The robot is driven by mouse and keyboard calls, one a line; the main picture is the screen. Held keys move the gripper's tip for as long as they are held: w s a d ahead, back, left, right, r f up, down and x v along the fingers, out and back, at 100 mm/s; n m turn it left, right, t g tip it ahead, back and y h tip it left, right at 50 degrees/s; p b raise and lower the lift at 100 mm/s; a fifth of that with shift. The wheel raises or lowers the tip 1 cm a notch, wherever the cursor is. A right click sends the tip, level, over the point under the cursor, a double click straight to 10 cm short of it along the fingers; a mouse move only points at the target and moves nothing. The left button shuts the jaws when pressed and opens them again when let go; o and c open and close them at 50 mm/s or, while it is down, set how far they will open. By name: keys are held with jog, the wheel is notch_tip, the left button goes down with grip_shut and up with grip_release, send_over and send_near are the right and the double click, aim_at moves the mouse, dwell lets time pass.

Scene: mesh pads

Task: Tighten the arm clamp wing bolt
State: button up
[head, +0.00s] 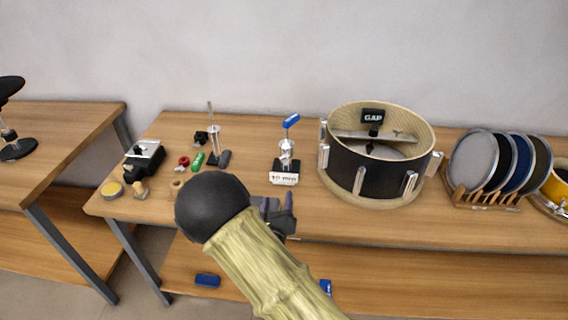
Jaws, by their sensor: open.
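A black drum shell (343,170) with a pale wooden rim and silver lugs stands on the bench, open at the top. Inside it, a metal arm (350,134) runs across with a dark clamp (374,132) near its middle. Above the clamp is a black block marked "GAP" (373,116). A small winged shape (404,135) shows to the right of the clamp, too small to tell if it is the wing bolt. My gripper (288,203) is open, left of the drum and apart from it, partly hidden by my own arm.
A small stand with a blue-topped tool and a "10 mm" label (284,179) is close behind my gripper. A rack (486,201) of round mesh pads stands right of the drum. Small tools and a black box (143,160) lie at the left. The wooden bench (460,224) is clear along its front.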

aim_at(285, 159)
jog(key=shift+w, duration=0.1)
jog(key=w, duration=0.5)
jog(key=w+p, duration=0.1)
jog(key=w, duration=0.5)
jog(key=w+p, duration=0.1)
jog(key=w, duration=0.5)
jog(key=shift+w+d, duration=0.15)
jog(key=shift+d, duration=0.2)
jog(key=c, duration=1)
